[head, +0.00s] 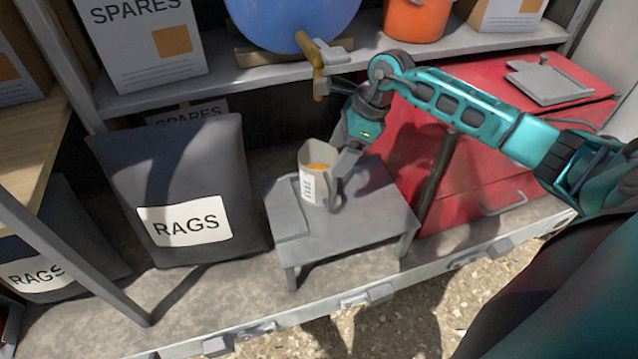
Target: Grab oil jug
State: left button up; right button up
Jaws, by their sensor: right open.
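The oil jug (320,186) is a grey open-topped jug with a white label and orange-yellow oil inside. It stands upright on a small grey stool (345,236). My right gripper (344,166) reaches down from above and behind, at the jug's right side by its handle. The gripper is open. One finger shows close against the jug's right side; I cannot tell whether it touches, and the other finger is mostly hidden. My left gripper is not in view.
A blue drum (290,22) with a brass tap (322,62) sits on the shelf above the stool, close to my right wrist. A red cabinet (480,160) stands right of the stool. A dark rags bag (180,165) stands left. An orange bucket (416,18) is on the shelf.

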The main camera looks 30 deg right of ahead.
aim_at(322, 183)
jog(key=x, duration=1)
jog(key=shift+b, duration=0.45)
jog(key=shift+s, duration=0.1)
grip_shut()
jog(key=shift+a, duration=0.1)
dwell(0.6)
